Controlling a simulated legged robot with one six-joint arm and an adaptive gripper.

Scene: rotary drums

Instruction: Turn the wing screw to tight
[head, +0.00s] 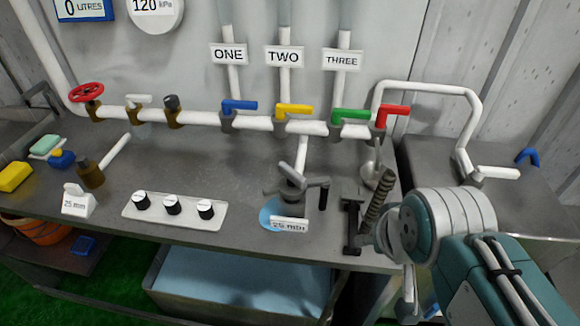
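A small blue two-pronged piece (527,156) stands on the grey bench at the far right, near a white pipe end. It looks like a wing screw, but I cannot be sure, nor tell how tight it is. My arm reaches in from the lower right, to the left of and nearer than the blue piece. Its round wrist hides part of the bench's front edge. A pale part of my gripper (408,290) shows below the wrist. Its fingertips are not clear, so I cannot tell open from shut. It appears apart from the blue piece.
Blue, yellow, green and red levers (390,113) line the white pipe at the back. A spring device (376,215) stands close to my wrist. A clamp-like fitting (291,190) and a three-knob panel (174,209) are further left.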

